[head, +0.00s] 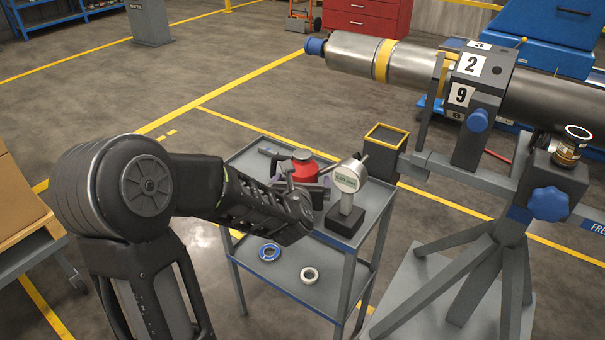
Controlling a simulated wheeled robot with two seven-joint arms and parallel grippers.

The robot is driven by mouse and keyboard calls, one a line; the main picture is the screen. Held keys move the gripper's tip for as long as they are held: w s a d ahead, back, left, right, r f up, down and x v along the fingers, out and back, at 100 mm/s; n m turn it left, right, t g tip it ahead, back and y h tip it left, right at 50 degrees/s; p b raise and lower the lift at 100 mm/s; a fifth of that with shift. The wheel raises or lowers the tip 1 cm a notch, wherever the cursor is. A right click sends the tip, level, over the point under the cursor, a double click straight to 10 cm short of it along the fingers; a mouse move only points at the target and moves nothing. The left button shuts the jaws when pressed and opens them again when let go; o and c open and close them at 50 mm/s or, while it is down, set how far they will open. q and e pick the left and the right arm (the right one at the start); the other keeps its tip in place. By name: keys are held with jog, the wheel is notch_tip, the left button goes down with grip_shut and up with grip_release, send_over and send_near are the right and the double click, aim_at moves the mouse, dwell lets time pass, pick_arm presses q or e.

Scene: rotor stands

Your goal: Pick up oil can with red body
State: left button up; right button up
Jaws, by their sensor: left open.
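The oil can with a red body (304,167) stands on the top shelf of a grey cart (252,168). Its lower part is hidden behind my left gripper (303,187). My left arm comes in from the left, and the gripper is open over the cart's near side, in front of the can. I cannot tell whether the fingers touch the can. My right gripper is not in view.
A gauge on a dark block (345,220) stands close to the right of my gripper. A yellow-rimmed bin (385,143) is behind it. Blue (269,252) and white (309,275) rings lie on the lower shelf. A rotor stand (500,262) stands at the right.

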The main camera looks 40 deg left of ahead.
aim_at(301, 167)
pick_arm(q)
jog(key=shift+c, duration=0.6)
grip_shut()
dwell(0.6)
jog(key=shift+r, duration=0.1)
notch_tip(301, 167, up, 18)
jog(key=p, duration=0.6)
dwell(0.3)
jog(key=c, duration=0.5)
grip_release()
grip_shut()
jog(key=shift+r+p, duration=1.7)
jog(key=shift+r, duration=0.25)
